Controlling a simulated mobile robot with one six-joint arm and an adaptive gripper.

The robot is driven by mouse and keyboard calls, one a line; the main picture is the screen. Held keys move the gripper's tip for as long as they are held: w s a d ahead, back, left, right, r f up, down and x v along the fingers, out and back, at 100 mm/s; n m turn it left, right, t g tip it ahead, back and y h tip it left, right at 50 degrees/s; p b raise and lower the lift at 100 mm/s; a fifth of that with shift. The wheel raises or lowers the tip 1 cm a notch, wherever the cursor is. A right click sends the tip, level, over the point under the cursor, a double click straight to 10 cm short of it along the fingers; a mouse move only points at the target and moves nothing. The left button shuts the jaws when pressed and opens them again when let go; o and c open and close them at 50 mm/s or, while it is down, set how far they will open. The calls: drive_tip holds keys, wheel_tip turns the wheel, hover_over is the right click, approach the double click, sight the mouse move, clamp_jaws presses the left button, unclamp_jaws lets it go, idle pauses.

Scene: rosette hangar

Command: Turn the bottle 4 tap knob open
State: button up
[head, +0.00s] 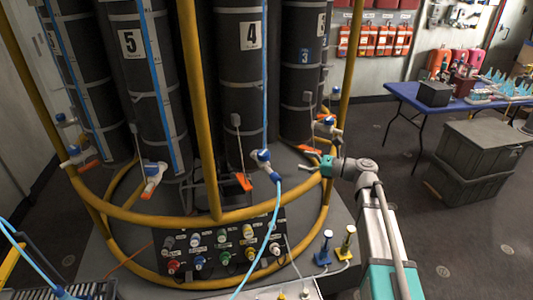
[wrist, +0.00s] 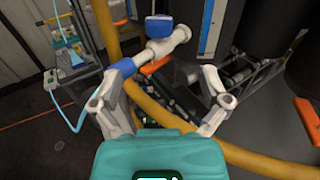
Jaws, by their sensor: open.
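Bottle 4 (head: 239,75) is a tall dark cylinder with a white "4" label. Its tap has a blue knob (head: 263,155) on a white body, with a light blue hose running down from it. An orange piece (head: 244,182) shows just below left of the tap. My gripper (head: 308,170) is right of the tap in the head view, apart from it and empty. In the wrist view my gripper (wrist: 160,88) has its fingers spread wide. A tap with a blue knob (wrist: 158,27), apparently the same one, lies beyond the fingertips; contact at its blue collar by the left finger is unclear.
A yellow rail (head: 150,217) curves round the bottles and passes beneath my fingers in the wrist view. Bottle 5 (head: 140,75) and bottle 3 (head: 302,70) flank bottle 4. A knob panel (head: 222,237) sits below. A blue table (head: 405,92) and grey crates (head: 470,165) stand right.

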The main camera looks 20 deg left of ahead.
sight(264, 152)
drive_tip(key=a, duration=1.3)
drive_tip(key=shift+w+a, duration=0.1)
drive_tip(key=shift+a, duration=0.25)
drive_tip(key=c, duration=1.1)
drive_tip(key=shift+d, duration=0.3)
drive_tip(key=shift+c, duration=0.3)
drive_tip(key=shift+a, duration=0.2)
